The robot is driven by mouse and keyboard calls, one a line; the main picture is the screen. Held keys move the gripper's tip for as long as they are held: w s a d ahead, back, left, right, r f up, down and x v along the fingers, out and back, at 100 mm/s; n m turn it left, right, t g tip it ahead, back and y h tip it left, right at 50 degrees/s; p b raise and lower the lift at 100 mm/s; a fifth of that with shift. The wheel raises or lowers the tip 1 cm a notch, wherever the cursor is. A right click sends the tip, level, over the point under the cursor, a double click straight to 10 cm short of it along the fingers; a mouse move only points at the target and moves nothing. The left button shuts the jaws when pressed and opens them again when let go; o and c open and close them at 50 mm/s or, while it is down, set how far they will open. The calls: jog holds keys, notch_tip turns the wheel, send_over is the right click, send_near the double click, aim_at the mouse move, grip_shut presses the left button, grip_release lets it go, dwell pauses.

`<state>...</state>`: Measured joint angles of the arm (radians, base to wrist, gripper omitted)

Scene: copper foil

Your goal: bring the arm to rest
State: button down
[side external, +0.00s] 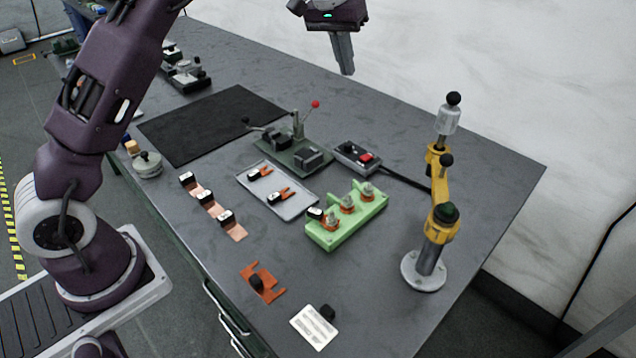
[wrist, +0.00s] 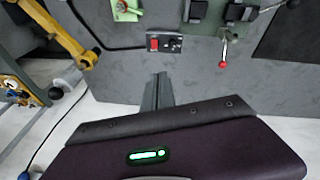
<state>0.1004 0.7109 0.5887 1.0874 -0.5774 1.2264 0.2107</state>
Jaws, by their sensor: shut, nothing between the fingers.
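My gripper (side external: 346,71) is shut and empty. In the side external view it hangs at the top, pointing down, well above the back part of the grey table (side external: 420,125). In the wrist view its closed fingers (wrist: 158,85) show at the middle over bare table, apart from every object. My purple arm fills the left of the side external view; its link to the gripper is cut off by the top edge.
Below stand a green clamp fixture with a red-knobbed lever (side external: 300,140), a switch box (side external: 357,157), a light green block with parts (side external: 345,222), a grey tray (side external: 303,206) and a tall yellow stand (side external: 436,215). A black mat (side external: 210,122) lies left. A white wall (side external: 500,60) rises behind.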

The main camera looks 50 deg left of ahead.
jog(key=s+d+r, duration=0.1)
jog(key=s+r, duration=0.2)
jog(key=s, duration=0.4)
jog(key=s+d+r+t+h, duration=0.1)
jog(key=s+d+r, duration=0.15)
jog(key=s, duration=0.35)
jog(key=s+r, duration=0.4)
jog(key=s, duration=0.3)
jog(key=s+d+f+m+y, duration=0.1)
jog(key=s+f, duration=0.2)
jog(key=s, duration=0.7)
jog(key=s+d+f+m+t+y, duration=0.1)
jog(key=s+f, duration=0.3)
jog(key=s, duration=0.6)
jog(key=shift+s+d+f+m, duration=0.15)
jog(key=shift+d+m, duration=0.35)
jog(key=shift+d, duration=0.05)
